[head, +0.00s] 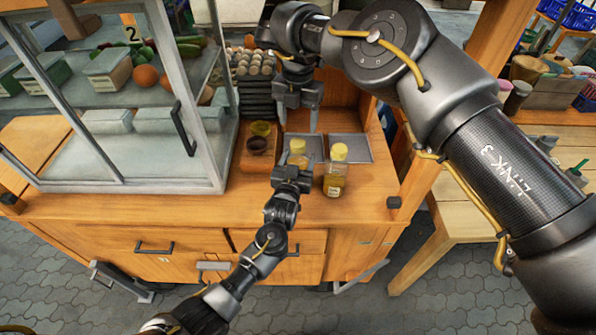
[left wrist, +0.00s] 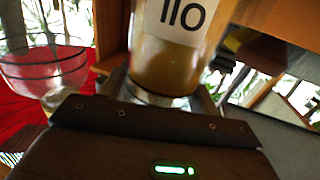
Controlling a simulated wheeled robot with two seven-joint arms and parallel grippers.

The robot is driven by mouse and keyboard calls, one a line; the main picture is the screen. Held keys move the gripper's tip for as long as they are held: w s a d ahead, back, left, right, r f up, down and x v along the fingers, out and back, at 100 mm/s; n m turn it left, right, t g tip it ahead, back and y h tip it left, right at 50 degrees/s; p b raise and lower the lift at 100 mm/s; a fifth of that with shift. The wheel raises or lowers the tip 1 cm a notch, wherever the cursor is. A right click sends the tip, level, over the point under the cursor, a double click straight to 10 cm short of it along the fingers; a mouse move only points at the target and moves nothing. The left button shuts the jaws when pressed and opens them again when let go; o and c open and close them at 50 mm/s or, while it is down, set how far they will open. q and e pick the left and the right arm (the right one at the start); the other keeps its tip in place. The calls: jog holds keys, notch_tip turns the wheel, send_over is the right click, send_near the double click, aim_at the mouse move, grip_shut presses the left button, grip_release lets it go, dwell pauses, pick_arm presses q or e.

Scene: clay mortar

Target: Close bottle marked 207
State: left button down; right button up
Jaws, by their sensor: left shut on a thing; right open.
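A bottle with a yellow top (head: 298,147) stands near the counter's front, and my left gripper (head: 291,171) is shut on it. In the left wrist view this held bottle (left wrist: 168,62) is close up, with amber content and a white label that seems to read 110, partly cut off. A second bottle with a yellow cap (head: 335,175) stands just to its right; its label is too small to read. My right gripper (head: 299,118) is open and empty, pointing down behind and above the held bottle. The held bottle's lower part is hidden by my left gripper in the head view.
A glass display case (head: 130,185) fills the left. A wooden board (head: 246,160) with a dark bowl (head: 257,145) and a yellow-green bowl (head: 261,128) lies left of the bottles. Grey trays (head: 355,148) lie behind them. Stacked egg trays (head: 256,98) stand at the back.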

pick_arm(q)
jog(key=shift+c, duration=1.4)
grip_release()
jog(key=shift+s+a+f, duration=0.1)
jog(key=shift+s+a, duration=0.05)
jog(key=shift+s, duration=0.4)
pick_arm(e)
jog(key=shift+f, duration=0.15)
jog(key=shift+f+b, duration=0.8)
jog(key=shift+b, duration=0.15)
pick_arm(q)
jog(key=v, duration=0.9)
jog(key=shift+s, duration=0.35)
